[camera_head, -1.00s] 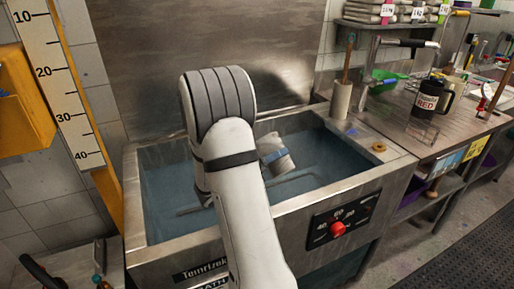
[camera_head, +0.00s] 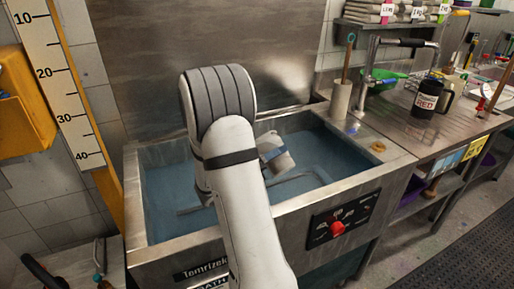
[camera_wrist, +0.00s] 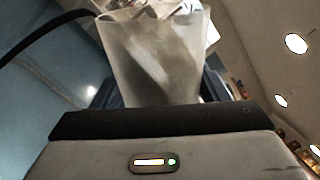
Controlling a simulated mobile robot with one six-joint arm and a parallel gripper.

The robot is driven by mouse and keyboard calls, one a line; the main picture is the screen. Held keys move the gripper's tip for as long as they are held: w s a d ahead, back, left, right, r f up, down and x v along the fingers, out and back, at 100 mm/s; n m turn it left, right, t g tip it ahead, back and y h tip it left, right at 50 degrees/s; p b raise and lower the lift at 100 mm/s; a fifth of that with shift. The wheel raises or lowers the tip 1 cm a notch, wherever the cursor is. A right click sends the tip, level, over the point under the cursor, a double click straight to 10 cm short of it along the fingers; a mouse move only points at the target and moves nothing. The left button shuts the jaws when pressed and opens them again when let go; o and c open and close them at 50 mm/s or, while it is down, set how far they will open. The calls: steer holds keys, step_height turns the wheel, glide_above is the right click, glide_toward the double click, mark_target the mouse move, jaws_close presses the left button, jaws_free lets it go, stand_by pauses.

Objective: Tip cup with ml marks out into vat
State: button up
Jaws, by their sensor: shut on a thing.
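The cup (camera_wrist: 150,50) is pale and translucent and fills the top middle of the wrist view; its ml marks cannot be made out. My gripper (camera_wrist: 157,88) is shut on it, with dark blue fingers on both sides. In the head view the cup (camera_head: 276,152) is tilted over the vat (camera_head: 345,188), a steel tank holding blue liquid. The cup is above the liquid, inside the vat's rim outline. My arm hides part of the vat and most of my gripper. I cannot tell whether anything is in the cup or pouring.
A bent rod (camera_head: 300,175) shows in the vat. A white cylinder (camera_head: 341,99) with a stick stands on the back right rim, near a brown ring (camera_head: 378,147). A yellow-edged ruler (camera_head: 60,85) stands left.

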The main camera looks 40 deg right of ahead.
mark_target(271, 146)
steer(key=shift+w+r+n+t+p, duration=0.1)
steer(key=shift+r+n+t+p, duration=0.15)
steer(key=shift+r+n+p, duration=0.45)
steer(key=shift+r+n+t+p, duration=0.2)
steer(key=shift+r+n+t, duration=0.05)
steer(key=shift+n, duration=0.75)
stand_by(2.0)
steer(key=shift+w+r+n+t+p, duration=0.2)
steer(key=shift+w+r+n+p, duration=0.15)
steer(key=shift+n, duration=0.2)
steer(key=shift+w+r+n+t+p, duration=0.2)
steer(key=shift+w+n, duration=0.2)
steer(key=shift+n, duration=0.15)
stand_by(0.9)
steer(key=shift+w+r+n+t+p, duration=0.15)
steer(key=shift+r+n+p, duration=0.3)
steer(key=shift+p, duration=0.9)
steer(key=shift+w+r+n+t+p, duration=0.15)
steer(key=shift+n+p, duration=0.5)
steer(key=shift+p, duration=0.65)
